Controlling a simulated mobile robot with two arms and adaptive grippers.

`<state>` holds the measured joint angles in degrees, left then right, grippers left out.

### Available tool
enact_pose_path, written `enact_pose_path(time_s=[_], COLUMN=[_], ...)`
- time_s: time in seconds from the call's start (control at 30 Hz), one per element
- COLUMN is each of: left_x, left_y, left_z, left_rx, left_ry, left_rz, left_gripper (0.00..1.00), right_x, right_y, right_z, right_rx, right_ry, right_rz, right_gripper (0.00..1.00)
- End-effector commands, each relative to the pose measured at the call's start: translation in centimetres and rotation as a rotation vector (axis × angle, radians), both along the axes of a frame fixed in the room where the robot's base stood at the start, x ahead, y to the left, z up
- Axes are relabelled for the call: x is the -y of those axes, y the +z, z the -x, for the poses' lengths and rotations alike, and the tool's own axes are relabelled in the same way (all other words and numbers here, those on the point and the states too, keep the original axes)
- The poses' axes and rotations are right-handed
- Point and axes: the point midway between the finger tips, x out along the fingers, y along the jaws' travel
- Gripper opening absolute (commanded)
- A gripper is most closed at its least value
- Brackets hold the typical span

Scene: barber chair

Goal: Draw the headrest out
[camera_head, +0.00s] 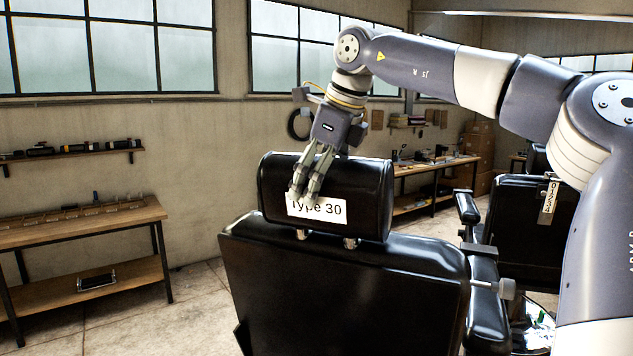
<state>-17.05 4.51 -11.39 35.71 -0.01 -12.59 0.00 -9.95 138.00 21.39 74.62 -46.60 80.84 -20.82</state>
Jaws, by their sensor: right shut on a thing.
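The black headrest (370,200) with a white "Type 30" label sits just above the backrest (340,275) of the black barber chair. Two short metal posts (350,243) show in the small gap between headrest and backrest. My right gripper (306,193) reaches down over the headrest from above. Its fingers lie on the front face, partly over the label, and it is shut on the headrest. The far side of the headrest is hidden. A knob (505,288) sticks out at the right side of the backrest. My left gripper is not in view.
A second black chair (520,220) with a hanging tag stands at the right. A wooden workbench (90,228) stands at the left, under a wall shelf (75,152). Another bench (430,170) stands behind. Open floor lies left of the chair.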

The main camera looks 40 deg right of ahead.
Motion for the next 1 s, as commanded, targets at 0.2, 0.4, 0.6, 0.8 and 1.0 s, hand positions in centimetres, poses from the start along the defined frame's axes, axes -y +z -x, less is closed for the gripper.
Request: enact_pose_path(time_s=[0.2,0.4,0.6,0.8,1.0], left_x=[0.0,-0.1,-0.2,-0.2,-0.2], left_y=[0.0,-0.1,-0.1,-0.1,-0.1], left_z=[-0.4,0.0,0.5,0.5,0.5], left_rx=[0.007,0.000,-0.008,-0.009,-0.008], left_ry=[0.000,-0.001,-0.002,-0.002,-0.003], left_rz=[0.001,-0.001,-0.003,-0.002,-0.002], left_gripper=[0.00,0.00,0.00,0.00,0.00], right_x=[0.0,0.0,-0.1,-0.2,-0.4], right_y=[-0.7,-0.5,0.0,1.0,2.1], right_z=[0.1,0.1,0.2,0.2,0.2], right_rx=[-0.017,-0.013,-0.015,-0.011,-0.005], right_ry=[-0.001,-0.001,-0.002,-0.002,0.000], right_rz=[-0.005,-0.005,-0.004,-0.003,-0.001], right_gripper=[0.40,0.39,0.33,0.12,0.12])
